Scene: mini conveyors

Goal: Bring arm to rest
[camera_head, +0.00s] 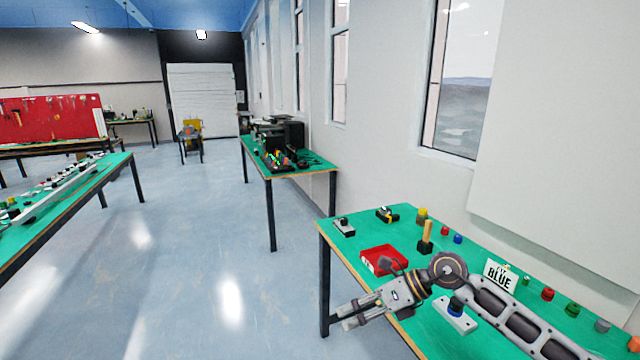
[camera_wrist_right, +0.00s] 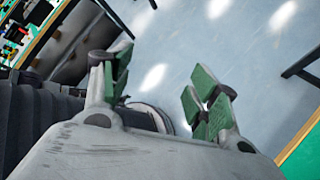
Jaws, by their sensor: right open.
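My right arm reaches in from the lower right of the head view, over the near green table (camera_head: 440,338). My right gripper (camera_head: 342,318) points left, out past the table's left edge and above the floor. In the right wrist view the right gripper (camera_wrist_right: 158,92) has its two green-padded fingers apart, with only blue-grey floor between them. It is empty. My left gripper is not in the head view.
Several coloured buttons line the back. Another green table (camera_head: 310,172) stands behind; open floor lies left.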

